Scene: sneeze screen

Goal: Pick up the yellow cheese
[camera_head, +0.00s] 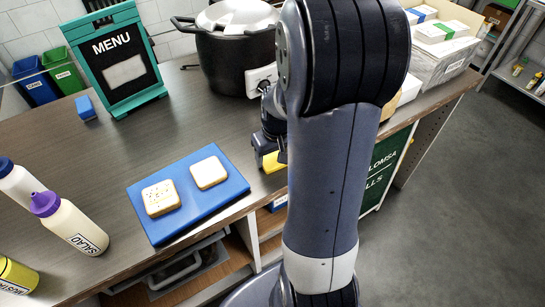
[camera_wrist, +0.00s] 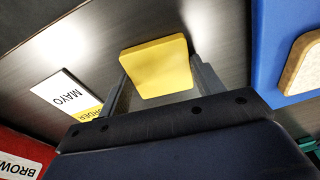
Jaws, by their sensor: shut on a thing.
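The yellow cheese (camera_wrist: 158,68) is a flat, square slab between the two fingers of my gripper (camera_wrist: 157,75) in the wrist view. The fingers touch its left and right sides, so my gripper is shut on it. In the head view a yellow part of the cheese (camera_head: 274,161) shows beneath my gripper (camera_head: 268,158), beside the right edge of the blue board. My arm hides the rest there. I cannot tell whether the cheese touches the counter.
The blue board (camera_head: 205,221) holds two bread slices (camera_head: 160,197), (camera_head: 209,172). A large pot (camera_head: 235,55) and a menu stand (camera_head: 118,65) are behind. Bottles (camera_head: 70,222) stand at left. The counter's middle is clear.

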